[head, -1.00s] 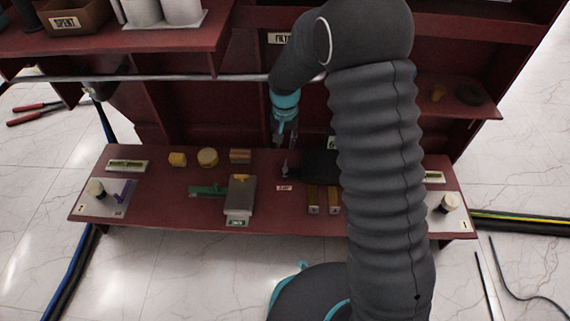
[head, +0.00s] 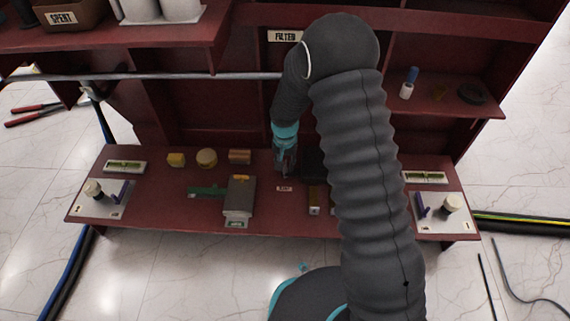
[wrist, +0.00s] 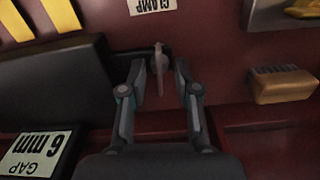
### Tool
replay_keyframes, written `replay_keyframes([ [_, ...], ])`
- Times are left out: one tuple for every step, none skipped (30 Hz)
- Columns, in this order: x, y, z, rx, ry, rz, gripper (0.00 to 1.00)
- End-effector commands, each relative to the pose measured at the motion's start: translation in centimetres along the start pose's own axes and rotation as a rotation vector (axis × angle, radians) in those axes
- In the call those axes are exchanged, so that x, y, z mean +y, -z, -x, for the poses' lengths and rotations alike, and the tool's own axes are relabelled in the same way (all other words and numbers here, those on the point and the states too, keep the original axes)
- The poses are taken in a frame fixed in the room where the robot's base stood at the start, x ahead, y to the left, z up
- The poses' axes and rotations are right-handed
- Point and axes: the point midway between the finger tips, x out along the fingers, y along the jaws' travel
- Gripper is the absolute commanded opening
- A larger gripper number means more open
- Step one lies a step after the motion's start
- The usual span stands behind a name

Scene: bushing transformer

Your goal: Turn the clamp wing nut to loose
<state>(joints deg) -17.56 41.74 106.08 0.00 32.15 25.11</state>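The clamp wing nut (wrist: 158,68) is a thin pale lever in the wrist view, standing out from a dark base near the CLAMP label (wrist: 152,5). In the head view the label (head: 285,189) lies on the red bench and the gripper hides the wing nut. My gripper (wrist: 160,72) is open, one finger to the left and one to the right of the lever, with gaps visible on both sides. In the head view my gripper (head: 285,170) points down just behind the label.
A dark block (wrist: 60,80) and a GAP 6 mm plate (wrist: 38,152) lie left of the gripper in the wrist view. A grey device (head: 239,196) sits left of the label in the head view.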

Motion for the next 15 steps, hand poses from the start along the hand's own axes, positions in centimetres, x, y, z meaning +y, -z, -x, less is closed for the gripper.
replay_keyframes([
  [0.00,0.00,0.01,0.000,0.000,0.000,0.31],
  [0.00,0.00,0.01,0.000,0.000,0.000,0.29],
  [0.00,0.00,0.02,0.000,0.000,0.000,0.19],
  [0.00,0.00,0.02,0.000,0.000,0.000,0.11],
  [0.00,0.00,0.02,0.000,0.000,0.000,0.04],
  [0.00,0.00,0.02,0.000,0.000,0.000,0.00],
  [-0.01,0.00,0.02,0.000,0.000,0.000,0.00],
  [-0.01,0.00,0.02,0.000,0.000,0.000,0.00],
  [-0.01,0.00,0.02,0.000,0.000,0.000,0.00],
  [-0.01,0.00,0.02,0.000,0.000,0.001,0.00],
  [-0.01,0.00,0.02,0.000,0.000,0.003,0.00],
  [-0.01,0.00,0.02,0.000,0.000,0.010,0.00],
  [-0.01,-0.01,0.02,0.000,0.000,0.018,0.00],
  [-0.02,0.00,0.02,0.000,0.000,0.029,0.00],
  [-0.02,0.00,0.02,0.000,0.000,0.047,0.00],
])
